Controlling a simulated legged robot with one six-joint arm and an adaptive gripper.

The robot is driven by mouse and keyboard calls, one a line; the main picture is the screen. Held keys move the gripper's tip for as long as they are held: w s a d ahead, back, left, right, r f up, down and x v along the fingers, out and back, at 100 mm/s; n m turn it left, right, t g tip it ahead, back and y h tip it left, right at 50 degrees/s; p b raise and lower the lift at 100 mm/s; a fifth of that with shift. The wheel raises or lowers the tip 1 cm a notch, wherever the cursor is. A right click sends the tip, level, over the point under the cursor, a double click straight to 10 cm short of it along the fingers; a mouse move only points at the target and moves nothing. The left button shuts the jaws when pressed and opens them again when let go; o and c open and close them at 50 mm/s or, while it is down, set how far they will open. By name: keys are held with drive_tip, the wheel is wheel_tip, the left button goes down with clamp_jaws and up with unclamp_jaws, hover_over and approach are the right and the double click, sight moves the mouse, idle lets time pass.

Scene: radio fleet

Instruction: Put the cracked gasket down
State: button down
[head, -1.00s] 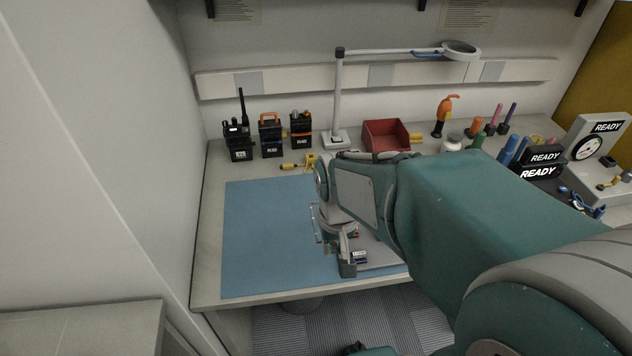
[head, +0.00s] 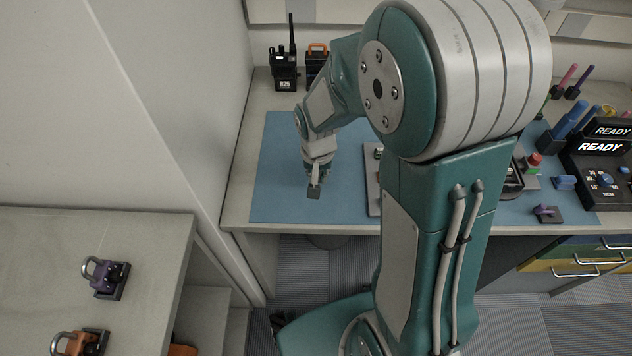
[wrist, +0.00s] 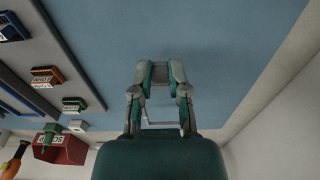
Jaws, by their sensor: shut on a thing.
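My gripper (head: 314,186) points down over the left part of the blue mat (head: 275,190). In the wrist view its fingers (wrist: 160,72) are close together, with the mat behind them. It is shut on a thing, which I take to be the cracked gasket.
A grey tray (head: 372,182) lies on the mat right of the gripper, partly behind my arm. Radios (head: 285,72) stand at the back. A red bin (wrist: 65,150) shows in the wrist view. Padlocks (head: 106,277) sit on the left counter. Mat around the gripper is clear.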

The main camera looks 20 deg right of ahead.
drive_tip(key=f, duration=0.1)
drive_tip(key=a+f, duration=0.1)
drive_tip(key=f, duration=0.1)
drive_tip(key=shift+w+f, duration=0.15)
drive_tip(key=shift+f, duration=0.05)
drive_tip(key=shift+a, duration=0.3)
drive_tip(key=shift+d+f, duration=0.25)
drive_tip(key=shift+d, duration=0.15)
drive_tip(key=shift+f, duration=0.2)
drive_tip(key=shift+a+f, duration=0.1)
drive_tip(key=shift+f, duration=0.1)
drive_tip(key=c, duration=0.6)
unclamp_jaws()
drive_tip(key=shift+a, duration=0.15)
drive_tip(key=shift+c, duration=0.2)
drive_tip(key=shift+d, duration=0.2)
